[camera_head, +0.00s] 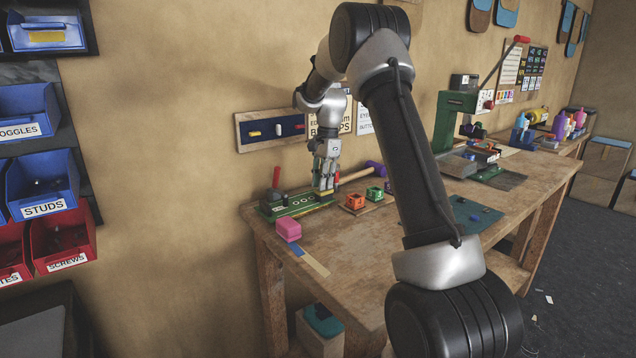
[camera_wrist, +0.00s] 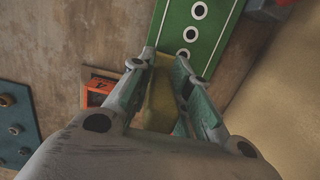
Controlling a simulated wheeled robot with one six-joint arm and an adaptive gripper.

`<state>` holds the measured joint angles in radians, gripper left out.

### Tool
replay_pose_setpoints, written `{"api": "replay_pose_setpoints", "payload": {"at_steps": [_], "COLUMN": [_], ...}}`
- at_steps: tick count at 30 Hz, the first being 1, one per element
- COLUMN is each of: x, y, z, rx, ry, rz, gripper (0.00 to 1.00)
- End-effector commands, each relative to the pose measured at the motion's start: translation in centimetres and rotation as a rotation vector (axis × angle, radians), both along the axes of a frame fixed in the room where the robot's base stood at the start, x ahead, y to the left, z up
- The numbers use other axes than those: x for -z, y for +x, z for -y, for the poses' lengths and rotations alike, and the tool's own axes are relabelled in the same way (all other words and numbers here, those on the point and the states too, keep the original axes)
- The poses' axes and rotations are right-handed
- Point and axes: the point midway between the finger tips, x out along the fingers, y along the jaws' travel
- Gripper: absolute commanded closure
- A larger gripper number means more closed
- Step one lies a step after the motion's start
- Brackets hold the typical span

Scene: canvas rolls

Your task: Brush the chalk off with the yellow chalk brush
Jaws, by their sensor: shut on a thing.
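My gripper (camera_head: 325,184) is at the right end of a green board (camera_head: 297,205) that lies on the wooden bench. In the wrist view my gripper (camera_wrist: 166,75) is shut on the yellow chalk brush (camera_wrist: 159,104), which sits between the fingers. The green board (camera_wrist: 210,30) shows beyond the fingertips with a row of white rings on it. The brush (camera_head: 322,192) shows as a thin yellow strip under the fingers in the head view. I cannot tell whether it touches the board. Chalk marks are too small to make out.
A pink block (camera_head: 288,230) stands in front of the board. Orange (camera_head: 355,201) and green (camera_head: 374,193) cubes sit on a small tray to the right, near a purple-headed mallet (camera_head: 376,168). A dark blue-green mat (camera_head: 468,215) lies further right. The front bench is mostly clear.

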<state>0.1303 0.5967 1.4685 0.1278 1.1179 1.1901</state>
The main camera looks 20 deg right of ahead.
Motion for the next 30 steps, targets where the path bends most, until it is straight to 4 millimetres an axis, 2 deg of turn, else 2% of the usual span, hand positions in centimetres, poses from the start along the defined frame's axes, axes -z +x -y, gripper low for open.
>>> {"api": "replay_pose_setpoints", "payload": {"at_steps": [14,23,30], "x": [0.1,0.1,0.0], "y": [0.1,0.4,0.4], "z": [0.6,2.3,2.3], "rx": [0.000,0.001,0.000], "ry": [0.000,0.000,0.000], "rz": [-0.001,-0.001,-0.001], "gripper": [1.00,1.00,1.00]}}
